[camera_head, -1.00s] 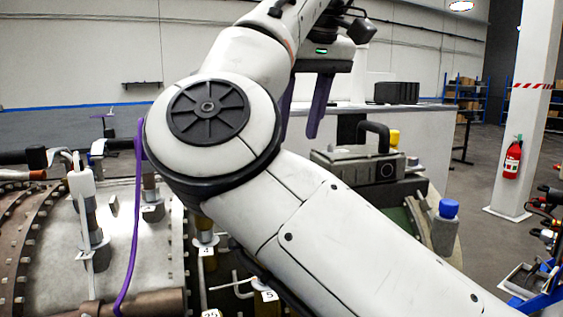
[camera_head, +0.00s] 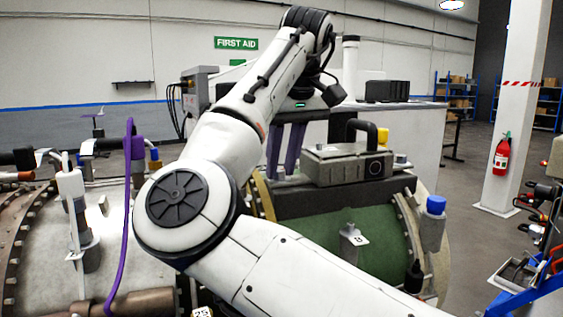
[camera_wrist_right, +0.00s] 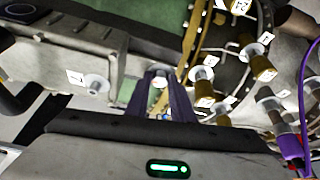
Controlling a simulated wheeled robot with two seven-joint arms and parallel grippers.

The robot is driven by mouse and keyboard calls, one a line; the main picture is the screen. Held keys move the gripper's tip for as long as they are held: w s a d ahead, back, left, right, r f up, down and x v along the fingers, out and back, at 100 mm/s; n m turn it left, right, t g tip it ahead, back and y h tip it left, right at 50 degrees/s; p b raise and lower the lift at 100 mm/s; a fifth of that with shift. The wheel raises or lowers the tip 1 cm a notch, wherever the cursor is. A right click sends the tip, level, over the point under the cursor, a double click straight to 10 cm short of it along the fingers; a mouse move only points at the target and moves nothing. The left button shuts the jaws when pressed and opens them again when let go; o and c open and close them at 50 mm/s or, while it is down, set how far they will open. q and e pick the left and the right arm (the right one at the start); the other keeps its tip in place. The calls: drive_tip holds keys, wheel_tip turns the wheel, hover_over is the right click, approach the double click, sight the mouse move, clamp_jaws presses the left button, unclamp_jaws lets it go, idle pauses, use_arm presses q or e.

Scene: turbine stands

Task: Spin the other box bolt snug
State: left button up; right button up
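The grey box (camera_head: 345,168) with a black handle sits on the green casing. My right gripper (camera_head: 283,172) has two purple fingers pointing down, spread apart, at the box's left end. In the right wrist view, the fingers (camera_wrist_right: 163,85) stand on either side of a round grey bolt head (camera_wrist_right: 160,80); I cannot tell whether they touch it. A tagged bolt, apparently marked B (camera_head: 350,240), is on the green casing in the head view. My left gripper is not in view.
Several tagged fittings (camera_wrist_right: 205,75) crowd the casing beside the right gripper. A purple hose (camera_head: 128,220) rises at the left. A blue-capped fitting (camera_head: 436,206) stands at the casing's right. My right arm hides the middle of the casing in the head view.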

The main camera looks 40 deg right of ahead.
clamp_jaws()
drive_tip(key=m, duration=0.2)
drive_tip(key=m+g+h, duration=0.1)
drive_tip(key=m, duration=0.1)
drive_tip(key=m+h, duration=0.1)
drive_tip(key=m, duration=0.1)
drive_tip(key=shift+w+a, duration=0.2)
drive_tip(key=shift+a, duration=0.1)
drive_tip(key=m+g, duration=0.1)
drive_tip(key=m, duration=0.3)
drive_tip(key=m+g+h, duration=0.1)
drive_tip(key=m, duration=0.1)
drive_tip(key=shift+w+a+m+g, duration=0.15)
drive_tip(key=shift+w+m+g, duration=0.15)
drive_tip(key=shift+m, duration=0.1)
drive_tip(key=m, duration=0.1)
drive_tip(key=m+g, duration=0.1)
drive_tip(key=m, duration=0.1)
drive_tip(key=m+g, duration=0.1)
drive_tip(key=m, duration=0.1)
drive_tip(key=shift+w+r, duration=0.1)
drive_tip(key=shift+w, duration=0.2)
drive_tip(key=shift+w+m+g+y, duration=0.1)
drive_tip(key=shift+m+g+y, duration=0.2)
drive_tip(key=shift+m, duration=0.7)
drive_tip(key=shift+w+m+g+y, duration=0.1)
drive_tip(key=shift+m+g, duration=0.3)
drive_tip(key=shift+m, duration=0.6)
